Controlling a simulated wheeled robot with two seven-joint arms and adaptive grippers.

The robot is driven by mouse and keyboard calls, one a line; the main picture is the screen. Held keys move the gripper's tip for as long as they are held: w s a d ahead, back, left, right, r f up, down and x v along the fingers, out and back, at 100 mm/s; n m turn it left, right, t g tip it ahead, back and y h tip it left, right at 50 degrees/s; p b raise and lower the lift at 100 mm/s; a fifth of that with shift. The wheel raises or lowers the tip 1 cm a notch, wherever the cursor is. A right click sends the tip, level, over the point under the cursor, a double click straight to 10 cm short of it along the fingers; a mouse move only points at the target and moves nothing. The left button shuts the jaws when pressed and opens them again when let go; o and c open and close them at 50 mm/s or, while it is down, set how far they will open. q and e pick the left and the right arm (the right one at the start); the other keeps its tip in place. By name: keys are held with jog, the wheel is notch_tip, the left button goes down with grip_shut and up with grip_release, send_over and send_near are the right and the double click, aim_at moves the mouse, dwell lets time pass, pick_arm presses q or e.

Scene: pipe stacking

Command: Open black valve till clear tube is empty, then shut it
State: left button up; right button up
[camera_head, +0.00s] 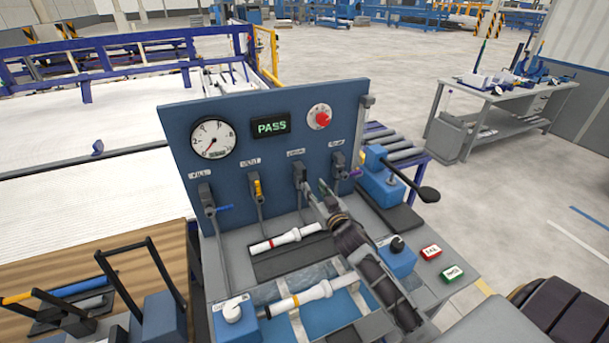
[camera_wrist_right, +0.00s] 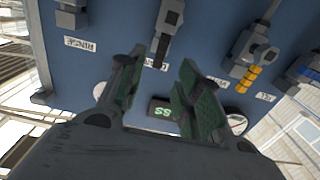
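A black valve (camera_head: 301,181) hangs on the blue panel (camera_head: 260,100), third from the left in the row. It also shows in the right wrist view (camera_wrist_right: 167,30). My right gripper (camera_head: 322,190) is just right of it in the head view, fingers towards the panel. In the wrist view its green-padded fingers (camera_wrist_right: 162,70) are apart, with the black valve's lower end in line with the gap. Contact cannot be told. A light blue, see-through surface (camera_head: 330,313) lies under a white pipe (camera_head: 300,299); I cannot tell whether it is the clear tube. My left gripper is out of view.
Neighbouring valves are yellow (camera_head: 257,189), blue (camera_head: 208,199) and purple (camera_head: 340,163). The panel bears a gauge (camera_head: 213,138), a PASS display (camera_head: 271,126) and a red knob (camera_head: 322,118). A black-knobbed lever (camera_head: 428,194) sticks out right of my right gripper.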

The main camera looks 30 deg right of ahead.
aim_at(305, 176)
jog(key=shift+w+d+p, duration=0.15)
jog(key=shift+w+p, duration=0.2)
jog(key=shift+w, duration=2)
jog(key=shift+w+d+p, duration=0.1)
jog(key=shift+w+p, duration=0.25)
jog(key=shift+w, duration=2)
jog(key=shift+c, duration=0.3)
grip_shut()
